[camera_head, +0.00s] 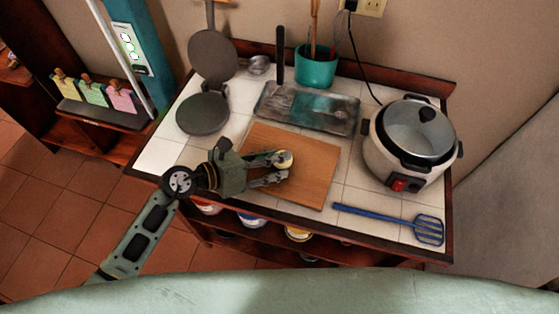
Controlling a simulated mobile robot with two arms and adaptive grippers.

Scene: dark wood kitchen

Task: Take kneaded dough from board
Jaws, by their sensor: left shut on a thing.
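The wooden board (313,174) lies on the white-tiled counter in the head view. My left gripper (283,168) reaches in from the left over the board's left half. It is shut on a small, pale ball of dough (284,158). The fingers cover part of the dough. I cannot tell whether the dough touches the board or is just above it. My right gripper is not in view.
Behind the board lies a metal tray (340,119), with a teal utensil pot (316,73) beyond it. An open round press (203,114) stands at left. A cooker (398,164) and a blue spatula (375,216) are at right.

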